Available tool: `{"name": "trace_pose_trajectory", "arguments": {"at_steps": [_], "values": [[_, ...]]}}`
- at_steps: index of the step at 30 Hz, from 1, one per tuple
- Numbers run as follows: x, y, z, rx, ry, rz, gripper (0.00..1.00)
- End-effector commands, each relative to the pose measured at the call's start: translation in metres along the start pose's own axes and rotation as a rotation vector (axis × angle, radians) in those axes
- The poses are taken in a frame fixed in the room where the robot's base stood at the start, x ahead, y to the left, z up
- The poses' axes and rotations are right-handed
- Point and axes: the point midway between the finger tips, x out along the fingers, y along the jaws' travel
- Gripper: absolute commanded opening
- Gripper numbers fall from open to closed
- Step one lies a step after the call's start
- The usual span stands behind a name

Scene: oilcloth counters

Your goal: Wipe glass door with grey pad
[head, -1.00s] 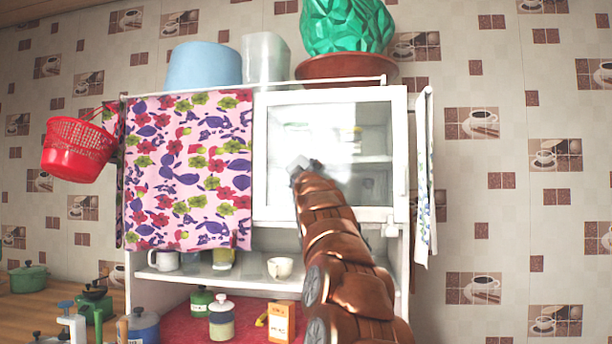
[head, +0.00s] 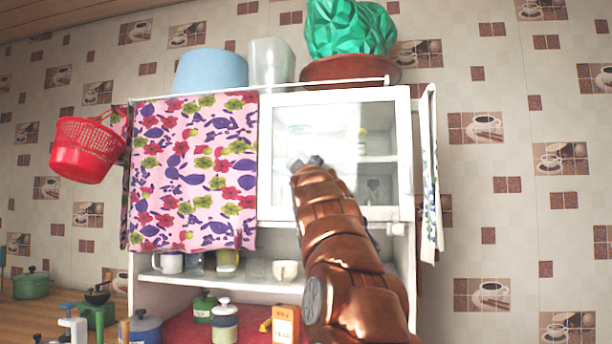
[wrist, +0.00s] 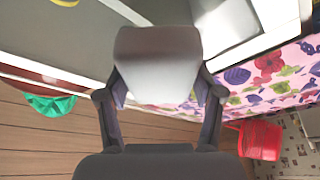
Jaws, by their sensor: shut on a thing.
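The glass door (head: 335,130) is the white-framed right-hand door of the wall cabinet, and it looks closed. Pale hazy reflections lie across its pane. My gripper (head: 305,162) is in front of the lower left part of the pane. In the wrist view my gripper (wrist: 160,88) is shut on the grey pad (wrist: 157,50), a dark, flat, rounded block between the two fingers. In the head view the pad (head: 296,160) is small and mostly hidden by my wrist. I cannot tell whether it touches the glass.
A flowered cloth (head: 190,175) hangs left of the door, and a red basket (head: 86,150) hangs farther left. A blue tub (head: 210,70), a clear container and a brown pot (head: 350,72) with a green faceted thing stand on top. Mugs (head: 286,271) sit on the shelf below.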

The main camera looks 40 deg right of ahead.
Motion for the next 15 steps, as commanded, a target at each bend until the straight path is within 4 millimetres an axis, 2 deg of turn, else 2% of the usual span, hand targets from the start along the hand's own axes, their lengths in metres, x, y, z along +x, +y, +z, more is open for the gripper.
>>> {"name": "trace_pose_trajectory", "arguments": {"at_steps": [7, 15], "values": [[-0.004, 0.000, -0.001, 0.000, 0.002, 0.001, 0.39], [-0.024, 0.000, -0.009, -0.001, 0.004, 0.003, 0.39]]}}
